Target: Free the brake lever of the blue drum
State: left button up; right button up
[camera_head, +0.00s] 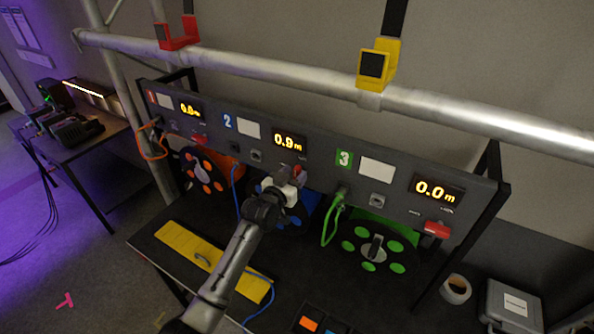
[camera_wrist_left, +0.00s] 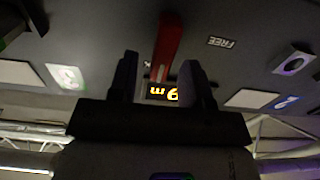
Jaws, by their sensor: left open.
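The blue drum (camera_head: 306,213) sits under panel section 2, mostly hidden behind my left gripper and arm. Its red brake lever (camera_head: 299,170) is on the panel below the 0.9 m display and partly covered by the gripper. My left gripper (camera_head: 286,176) is open at the lever. In the left wrist view the red lever (camera_wrist_left: 168,40) lies between the two spread fingers (camera_wrist_left: 160,66); contact cannot be told. A FREE label (camera_wrist_left: 221,42) is beside the lever there. My right gripper is not in view.
An orange drum (camera_head: 203,172) is on the left and a green drum (camera_head: 372,250) on the right, each with a red lever above. A yellow slotted plate (camera_head: 190,245) lies on the bench. A truss tube (camera_head: 270,68) runs above the panel.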

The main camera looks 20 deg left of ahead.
pick_arm(q)
jog(key=shift+w+d, duration=0.15)
jog(key=shift+w, duration=0.8)
grip_shut()
